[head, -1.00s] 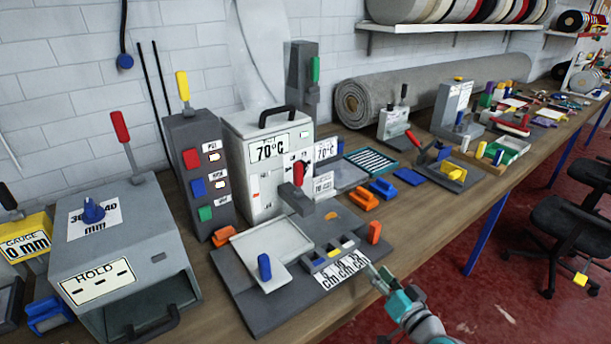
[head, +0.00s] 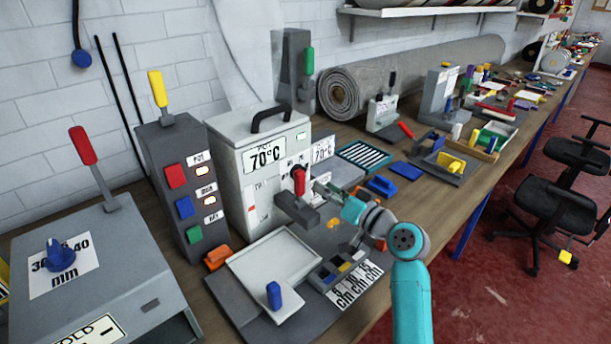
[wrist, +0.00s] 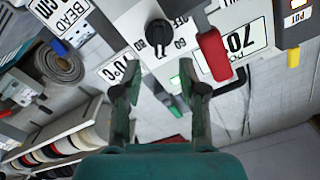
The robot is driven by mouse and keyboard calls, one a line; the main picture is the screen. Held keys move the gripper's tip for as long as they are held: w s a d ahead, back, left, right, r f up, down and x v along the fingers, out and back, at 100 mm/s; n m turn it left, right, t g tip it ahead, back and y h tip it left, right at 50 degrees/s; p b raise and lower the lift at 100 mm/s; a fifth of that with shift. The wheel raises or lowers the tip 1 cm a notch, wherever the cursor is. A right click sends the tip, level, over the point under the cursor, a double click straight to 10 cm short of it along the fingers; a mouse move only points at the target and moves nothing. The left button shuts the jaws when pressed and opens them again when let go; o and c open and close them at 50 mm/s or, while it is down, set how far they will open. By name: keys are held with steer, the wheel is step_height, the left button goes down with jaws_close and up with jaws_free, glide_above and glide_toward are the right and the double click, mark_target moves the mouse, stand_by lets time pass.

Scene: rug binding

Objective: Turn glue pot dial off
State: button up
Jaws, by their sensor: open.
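The glue pot (head: 228,142) is a white box with a black lid handle and a "70°C" sign. Its black dial (wrist: 158,34) shows in the wrist view, with "OFF" and number marks around it. The dial's narrow end seems to face the numbers, away from "OFF". In the head view the dial is hidden or too small to tell. My gripper (wrist: 160,90) is open and empty, its two fingers on either side of the dial in the picture, apart from it. In the head view my gripper (head: 324,189) is close to the pot's front right side.
A red-handled lever (head: 299,181) stands close beside my gripper; it also shows in the wrist view (wrist: 213,54). A white tray (head: 250,262) with a blue peg lies below. A dark button box (head: 172,205) stands left of the pot.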

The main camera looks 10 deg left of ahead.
steer(key=x, duration=0.7)
steer(key=shift+w+a, duration=0.1)
steer(key=shift+w, duration=0.05)
jaws_close()
